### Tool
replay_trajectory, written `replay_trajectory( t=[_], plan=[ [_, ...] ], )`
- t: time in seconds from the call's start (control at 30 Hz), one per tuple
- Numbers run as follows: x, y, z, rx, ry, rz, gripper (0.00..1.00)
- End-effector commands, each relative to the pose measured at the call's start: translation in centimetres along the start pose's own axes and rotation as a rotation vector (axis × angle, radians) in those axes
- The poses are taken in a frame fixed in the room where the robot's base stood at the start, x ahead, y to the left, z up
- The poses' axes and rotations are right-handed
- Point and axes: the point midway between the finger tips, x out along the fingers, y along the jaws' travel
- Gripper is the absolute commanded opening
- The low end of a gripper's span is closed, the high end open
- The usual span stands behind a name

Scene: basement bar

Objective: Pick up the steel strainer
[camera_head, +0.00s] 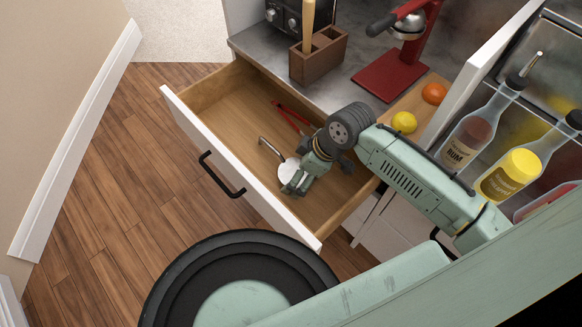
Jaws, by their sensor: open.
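The steel strainer (286,169) lies in the open wooden drawer, near its front panel. Its thin curved handle reaches up and left from its round, shiny end. My gripper (294,183) is down in the drawer, right beside the strainer's round end and partly covering it. The gripper is open. I cannot tell whether its fingers touch the strainer or are on both sides of it.
A red tool (288,116) lies deeper in the drawer (215,100). The drawer's walls and white front surround my gripper.

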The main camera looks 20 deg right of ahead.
Motion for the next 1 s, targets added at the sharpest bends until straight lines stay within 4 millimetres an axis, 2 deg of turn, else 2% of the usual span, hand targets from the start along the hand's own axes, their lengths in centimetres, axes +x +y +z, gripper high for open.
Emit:
replay_trajectory(
  t=[0.27,0.9,1.0],
  plan=[
    [0.39,0.04,-0.02,-0.001,0.000,0.002,0.93],
    [0.37,0.03,-0.02,-0.001,0.000,0.001,0.50],
    [0.36,0.03,-0.03,-0.001,0.000,0.001,0.46]
  ],
)
